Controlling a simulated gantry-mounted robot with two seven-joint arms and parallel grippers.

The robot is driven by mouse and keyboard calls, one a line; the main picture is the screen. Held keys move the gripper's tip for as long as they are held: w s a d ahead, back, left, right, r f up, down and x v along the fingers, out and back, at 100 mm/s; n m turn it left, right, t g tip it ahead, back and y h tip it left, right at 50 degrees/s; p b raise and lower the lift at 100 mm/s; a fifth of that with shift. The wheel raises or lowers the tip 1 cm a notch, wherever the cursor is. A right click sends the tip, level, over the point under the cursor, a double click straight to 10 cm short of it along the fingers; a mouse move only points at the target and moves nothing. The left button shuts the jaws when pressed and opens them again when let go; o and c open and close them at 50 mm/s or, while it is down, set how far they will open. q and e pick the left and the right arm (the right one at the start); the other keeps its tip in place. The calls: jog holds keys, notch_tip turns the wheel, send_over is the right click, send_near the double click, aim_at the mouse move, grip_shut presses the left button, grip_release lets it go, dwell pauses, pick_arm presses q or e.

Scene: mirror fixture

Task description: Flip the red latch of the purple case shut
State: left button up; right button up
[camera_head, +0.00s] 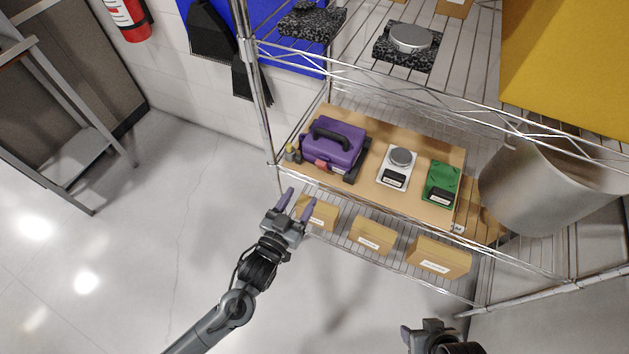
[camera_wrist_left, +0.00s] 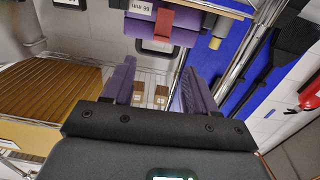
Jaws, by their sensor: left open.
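The purple case (camera_head: 333,143) with a black handle sits on the wooden shelf board at its left end. Its red latch (camera_head: 321,165) is on the case's front side, near the shelf's front edge. The case (camera_wrist_left: 180,37) and latch (camera_wrist_left: 179,20) also show at the top of the left wrist view. I cannot tell the latch's exact angle. My left gripper (camera_head: 297,203) is open and empty, with purple fingers, in front of and below the case, apart from it. My right gripper (camera_head: 428,332) is at the bottom edge, partly cut off, its fingers not clear.
A white scale (camera_head: 394,178) and a green device (camera_head: 441,184) stand right of the case. A small yellow-topped item (camera_head: 290,153) stands left of it. Wire shelf posts (camera_head: 262,105) and the upper shelf frame it. Cardboard boxes (camera_head: 372,236) fill the lower shelf. Open floor lies left.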

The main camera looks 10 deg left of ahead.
pick_arm(q)
jog(key=b+x, duration=0.3)
jog(key=x, duration=0.8)
jog(key=shift+w+f+b, duration=0.15)
jog(key=shift+w+b, duration=0.15)
jog(key=shift+b, duration=0.1)
pick_arm(e)
notch_tip(320, 180, down, 4)
jog(key=shift+d+f, duration=0.1)
jog(key=shift+f, duration=0.15)
